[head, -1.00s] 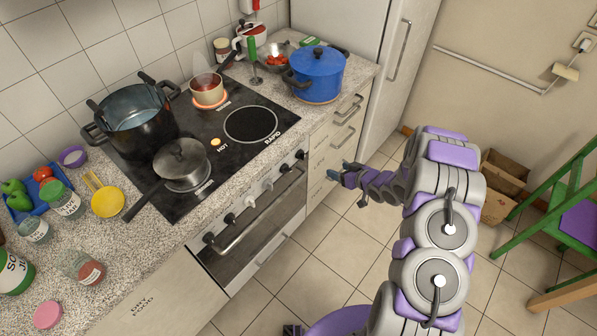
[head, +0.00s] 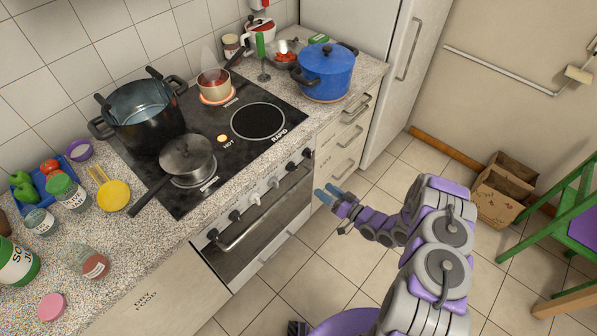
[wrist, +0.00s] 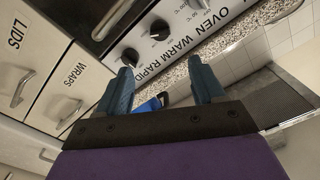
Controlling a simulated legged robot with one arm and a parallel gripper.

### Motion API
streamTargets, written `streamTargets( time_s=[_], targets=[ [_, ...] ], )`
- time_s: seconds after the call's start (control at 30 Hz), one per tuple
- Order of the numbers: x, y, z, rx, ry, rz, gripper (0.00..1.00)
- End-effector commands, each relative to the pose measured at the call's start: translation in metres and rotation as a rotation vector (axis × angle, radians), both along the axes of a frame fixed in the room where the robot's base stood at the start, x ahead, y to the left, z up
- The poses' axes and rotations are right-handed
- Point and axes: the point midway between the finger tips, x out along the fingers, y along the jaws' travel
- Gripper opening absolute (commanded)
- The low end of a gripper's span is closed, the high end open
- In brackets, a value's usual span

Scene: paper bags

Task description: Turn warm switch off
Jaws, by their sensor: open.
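The warm switch is a dark round knob (head: 291,166) on the oven's front panel, second from the right end. In the wrist view the WARM knob (wrist: 160,28) sits between the OVEN knob (wrist: 194,4) and the RAPID knob (wrist: 130,57), each with its printed label. My gripper (head: 327,192) is in front of the cabinet drawers, right of the knobs and apart from them. In the wrist view my gripper (wrist: 162,82) has its two blue fingers spread with nothing held. The knobs lie beyond the fingertips.
A small saucepan (head: 213,82) steams on an orange-lit burner. A black pot (head: 145,112), a grey lidded pan (head: 187,157) and a blue pot (head: 326,70) stand nearby. The oven handle (head: 240,234) juts out below the knobs. The tiled floor (head: 325,265) in front is clear.

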Motion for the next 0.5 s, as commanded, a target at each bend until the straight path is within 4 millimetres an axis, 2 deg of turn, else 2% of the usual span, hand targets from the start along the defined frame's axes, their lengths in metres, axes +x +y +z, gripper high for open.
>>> streamTargets(
  time_s=[0.5],
  targets=[
    [0.06,0.079,-0.001,-0.002,-0.002,0.004,0.68]
  ],
)
